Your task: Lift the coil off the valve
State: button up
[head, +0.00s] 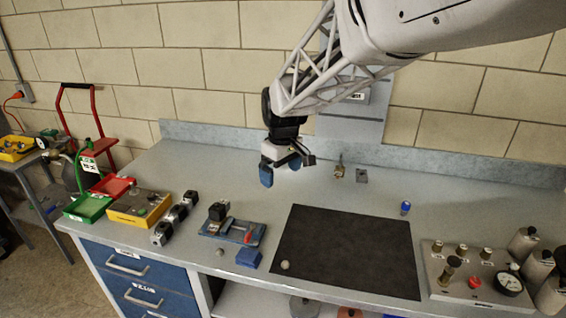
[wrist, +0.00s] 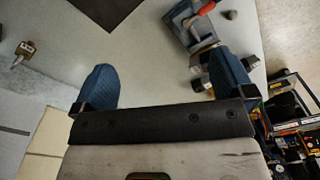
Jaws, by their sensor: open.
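My gripper (head: 281,169) hangs above the bench, up and to the right of the coil. Its blue fingers are apart with nothing between them. In the wrist view the gripper (wrist: 164,72) is open over bare bench. The fixture (wrist: 184,22) shows there at the upper right, partly cut off and partly behind the right finger.
A blue block (head: 248,258) lies in front. The dark mat (head: 345,248) is mostly clear. A brass fitting (head: 339,171) stands behind it; a gauge panel (head: 455,291) stands right.

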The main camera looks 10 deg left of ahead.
aim_at(220, 204)
jog(key=a+f+n, duration=0.1)
jog(key=a+f, duration=0.2)
jog(key=a, duration=0.3)
jog(key=w+a+f+n, duration=0.1)
jog(key=a+f+n, duration=0.1)
jog(key=a, duration=0.5)
jog(key=a+f+n, duration=0.1)
jog(key=a+f, duration=0.3)
jog(key=a, duration=0.2)
jog(key=shift+w+a+f+g+h, duration=0.1)
jog(key=shift+w+a+g+h, duration=0.2)
jog(key=shift+a+g, duration=0.1)
jog(key=shift+f, duration=0.1)
jog(key=shift+s+f, duration=0.15)
jog(key=shift+f, duration=1.05)
jog(key=shift+f, duration=0.1)
jog(key=shift+s+f, duration=0.2)
jog(key=shift+f, duration=1.05)
jog(key=shift+s+f, duration=0.2)
jog(key=shift+f, duration=1.05)
jog(key=shift+c, duration=0.5)
